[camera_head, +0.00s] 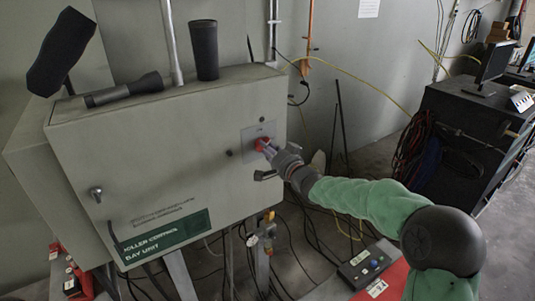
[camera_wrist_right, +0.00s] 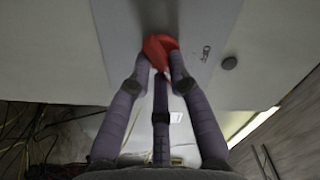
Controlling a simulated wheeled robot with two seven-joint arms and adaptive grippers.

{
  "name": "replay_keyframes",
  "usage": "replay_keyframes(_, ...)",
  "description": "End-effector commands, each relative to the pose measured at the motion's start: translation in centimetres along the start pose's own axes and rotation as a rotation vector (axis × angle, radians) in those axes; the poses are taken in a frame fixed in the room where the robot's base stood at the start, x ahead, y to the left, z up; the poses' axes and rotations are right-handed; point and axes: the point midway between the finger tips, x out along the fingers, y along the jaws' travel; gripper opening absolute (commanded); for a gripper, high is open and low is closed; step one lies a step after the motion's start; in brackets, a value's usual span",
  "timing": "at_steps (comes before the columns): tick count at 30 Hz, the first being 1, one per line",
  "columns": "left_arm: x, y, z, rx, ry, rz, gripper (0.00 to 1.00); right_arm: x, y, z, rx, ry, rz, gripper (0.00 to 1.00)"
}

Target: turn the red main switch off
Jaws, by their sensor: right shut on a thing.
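The red main switch (camera_head: 262,143) sits on a pale plate (camera_head: 250,133) on the front of the grey control cabinet (camera_head: 150,150), near its right side. My right gripper (camera_head: 268,150) reaches it from the right and is shut on it. In the right wrist view the red switch (camera_wrist_right: 160,48) lies between the fingertips of my right gripper (camera_wrist_right: 159,68), and the word OFF shows on the plate to its right. The fingers hide part of the switch, and I cannot tell its exact angle. My left gripper is not in view.
A latch (camera_head: 96,193) is on the door's left. Cables lie on the floor below. A black cabinet with a monitor (camera_head: 492,65) stands at the right.

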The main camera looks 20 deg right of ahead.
Motion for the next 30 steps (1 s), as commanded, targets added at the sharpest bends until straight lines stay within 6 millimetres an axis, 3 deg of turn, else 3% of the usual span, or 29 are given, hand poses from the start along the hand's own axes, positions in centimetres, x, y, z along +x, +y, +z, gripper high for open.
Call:
replay_keyframes(18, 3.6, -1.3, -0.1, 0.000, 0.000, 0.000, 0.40, 0.0, 0.1, 0.1, -0.579, -0.003, 0.001, 0.00)
replay_keyframes(30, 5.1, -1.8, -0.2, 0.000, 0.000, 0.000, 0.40, 0.0, -0.1, 0.0, -0.853, -0.004, 0.001, 0.00)
